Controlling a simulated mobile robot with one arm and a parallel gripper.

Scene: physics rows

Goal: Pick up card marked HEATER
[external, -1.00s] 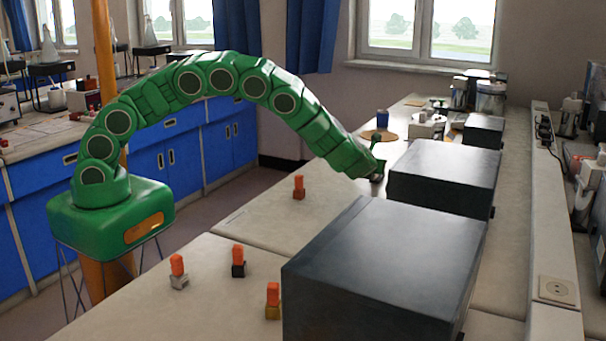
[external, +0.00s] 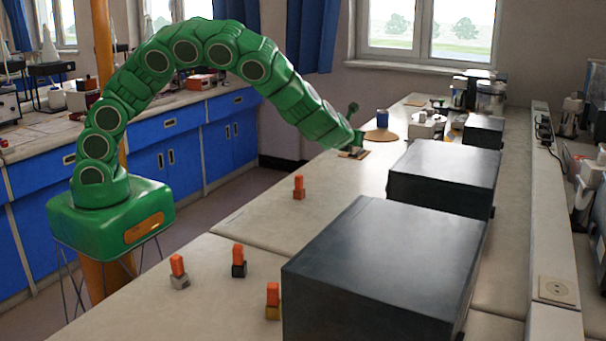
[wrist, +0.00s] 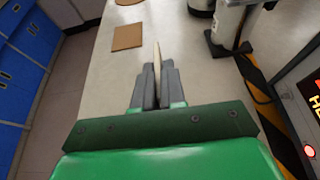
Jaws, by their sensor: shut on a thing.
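My gripper (wrist: 156,88) is shut on a thin pale card (wrist: 157,58), which shows edge-on between the fingers in the wrist view and sticks out past their tips. No marking on it can be read from this angle. In the external view my gripper (external: 353,147) is over the bench, left of the middle dark box, with a flat tan piece (external: 352,155) at its tip, which looks like the card. I cannot tell whether it touches the bench.
Dark boxes (external: 443,175) stand along the bench's right side. Small orange-topped blocks (external: 299,187) stand on the near bench. A blue cup (external: 382,118) is farther back.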

